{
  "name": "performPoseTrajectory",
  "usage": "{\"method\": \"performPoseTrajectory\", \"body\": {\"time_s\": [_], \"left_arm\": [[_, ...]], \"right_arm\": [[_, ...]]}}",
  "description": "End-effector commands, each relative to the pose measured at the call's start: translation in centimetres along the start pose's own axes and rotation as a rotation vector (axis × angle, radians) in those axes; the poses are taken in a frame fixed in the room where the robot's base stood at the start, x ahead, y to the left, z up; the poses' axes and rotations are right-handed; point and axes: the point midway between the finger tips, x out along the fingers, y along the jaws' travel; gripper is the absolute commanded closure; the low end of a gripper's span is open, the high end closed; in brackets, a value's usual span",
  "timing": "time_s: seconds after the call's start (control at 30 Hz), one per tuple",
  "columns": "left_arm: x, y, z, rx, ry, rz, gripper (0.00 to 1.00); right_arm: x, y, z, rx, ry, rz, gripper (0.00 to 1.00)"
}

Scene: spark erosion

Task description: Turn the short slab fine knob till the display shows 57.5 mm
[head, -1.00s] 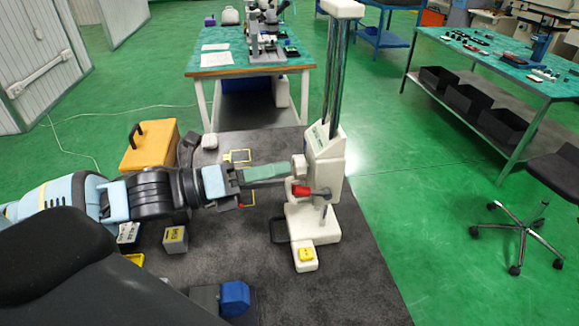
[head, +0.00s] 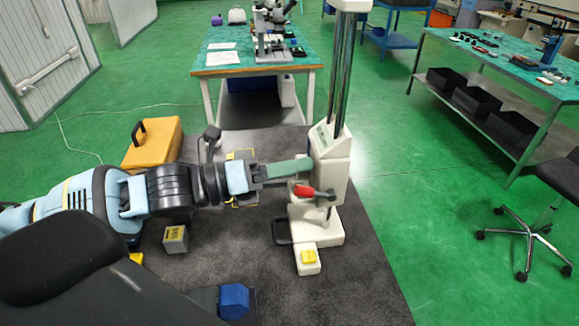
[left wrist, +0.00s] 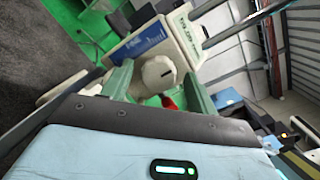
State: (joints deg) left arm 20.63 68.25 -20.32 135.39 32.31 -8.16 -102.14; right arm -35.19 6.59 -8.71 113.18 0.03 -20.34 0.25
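The white height gauge (head: 331,158) stands upright on the dark mat, with a red handle (head: 303,192) low on its carriage. A round whitish knob (left wrist: 158,74) on the carriage shows between my green fingers. My left gripper (head: 300,168) is at the carriage's left side, and it shows open in the left wrist view (left wrist: 158,84). There is a gap beside the knob, and I cannot tell whether either finger touches it. My right gripper is not in view.
A yellow case (head: 152,145), a small grey block (head: 175,239) and a blue block (head: 234,300) are on the mat around my left arm. A yellow piece (head: 308,257) is on the gauge's foot. The mat (head: 355,275) is clear front right.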

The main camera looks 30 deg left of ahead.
Motion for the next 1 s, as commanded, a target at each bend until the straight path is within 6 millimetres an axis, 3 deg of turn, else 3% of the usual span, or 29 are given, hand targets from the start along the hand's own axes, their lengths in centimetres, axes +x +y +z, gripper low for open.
{"method": "performPoseTrajectory", "body": {"time_s": [0.03, 0.33, 0.67, 1.0], "left_arm": [[0.0, 0.0, 0.0, 0.000, 0.000, 0.000, 0.47], [0.0, 0.0, 0.0, 0.000, 0.000, 0.000, 0.85], [0.0, -0.1, 0.1, -0.048, 0.005, 0.005, 0.85], [0.0, -0.1, 0.3, -0.281, 0.029, 0.029, 0.85]], "right_arm": [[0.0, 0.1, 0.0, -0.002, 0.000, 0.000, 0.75], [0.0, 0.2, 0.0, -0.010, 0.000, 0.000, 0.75], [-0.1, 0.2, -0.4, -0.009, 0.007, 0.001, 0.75], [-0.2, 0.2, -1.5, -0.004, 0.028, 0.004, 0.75]]}}
